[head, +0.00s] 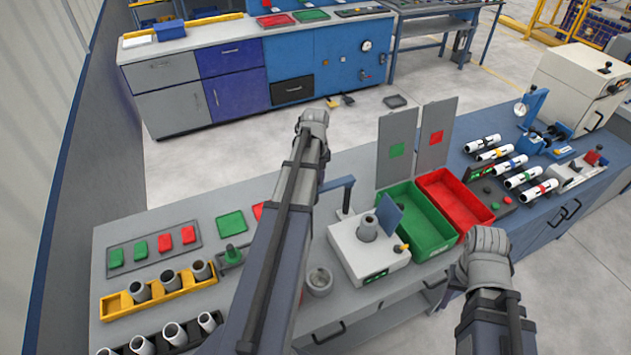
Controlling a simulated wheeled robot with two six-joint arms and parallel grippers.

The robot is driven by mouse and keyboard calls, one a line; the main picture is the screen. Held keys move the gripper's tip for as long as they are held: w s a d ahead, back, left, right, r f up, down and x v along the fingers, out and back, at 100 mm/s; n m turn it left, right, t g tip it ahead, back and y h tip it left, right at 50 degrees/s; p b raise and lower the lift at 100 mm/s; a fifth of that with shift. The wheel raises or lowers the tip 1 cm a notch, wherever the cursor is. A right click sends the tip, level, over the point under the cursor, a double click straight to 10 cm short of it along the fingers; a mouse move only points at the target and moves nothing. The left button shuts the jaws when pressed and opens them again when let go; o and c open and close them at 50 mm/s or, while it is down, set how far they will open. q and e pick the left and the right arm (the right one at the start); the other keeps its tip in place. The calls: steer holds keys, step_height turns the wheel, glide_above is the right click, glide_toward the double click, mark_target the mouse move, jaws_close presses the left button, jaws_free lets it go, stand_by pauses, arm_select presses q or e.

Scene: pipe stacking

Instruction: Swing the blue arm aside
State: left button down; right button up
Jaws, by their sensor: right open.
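The slim dark blue arm (337,184) stands on a post at the back left of a white fixture box, in the middle of the grey bench. Its bar points left, and its end is close to my left arm. A grey pipe (367,229) stands upright in the white fixture (350,250), with a tilted blue plate (389,214) beside it. My right gripper (464,272) is open, low at the right of the fixture and apart from the blue arm; its fingers show poorly. My left arm crosses in front of the bench; its gripper does not show.
Green (432,243) and red (478,217) bins stand right of the fixture, with upright grey panels behind. A yellow rack (118,305) with pipes lies at left. More pipes lie at right near a blue press (534,105). A round cup (319,282) sits in front.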

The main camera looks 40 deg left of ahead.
arm_select(q)
steer(key=shift+a, duration=0.1)
steer(key=c, duration=0.6)
jaws_free()
step_height(320, 180, up, 8)
steer(key=p, duration=0.8)
steer(key=shift+f, duration=0.1)
